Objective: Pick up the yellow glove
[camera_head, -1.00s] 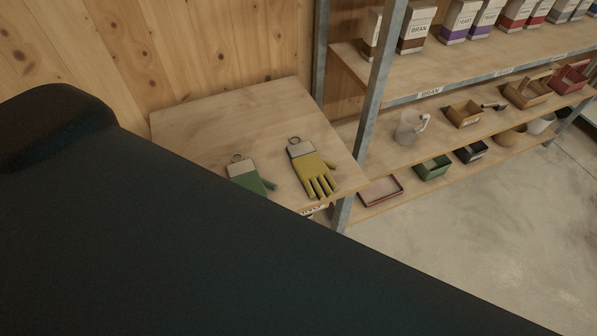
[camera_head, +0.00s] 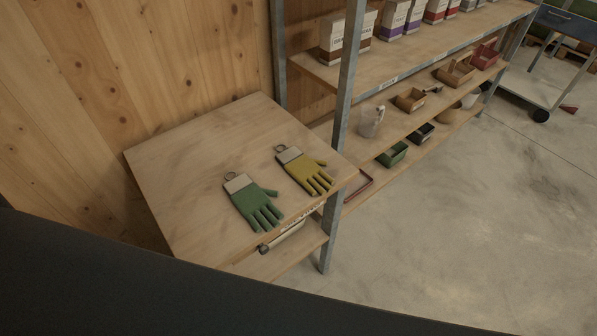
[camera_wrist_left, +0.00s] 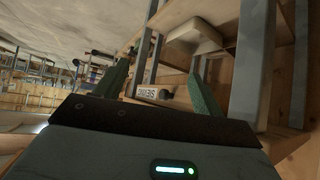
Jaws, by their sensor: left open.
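The yellow glove (camera_head: 305,171) lies flat on the wooden top (camera_head: 190,135) of a small table, near its right edge. It has a pale cuff with a ring at the back and its fingers point toward the front right. A green glove (camera_head: 254,202) lies just left of it, apart from it. In the left wrist view my left gripper (camera_wrist_left: 160,66) is open, its two fingers apart with nothing held between them. Neither glove can be made out in that view. My left gripper does not show in the head view. My right gripper is in neither view.
A metal-post shelf (camera_head: 345,110) stands right beside the table, with boxes, a jug (camera_head: 370,121) and small bins. A lower board (camera_head: 285,256) runs under the tabletop. The back left of the tabletop is bare. Open concrete floor (camera_head: 460,220) lies to the right.

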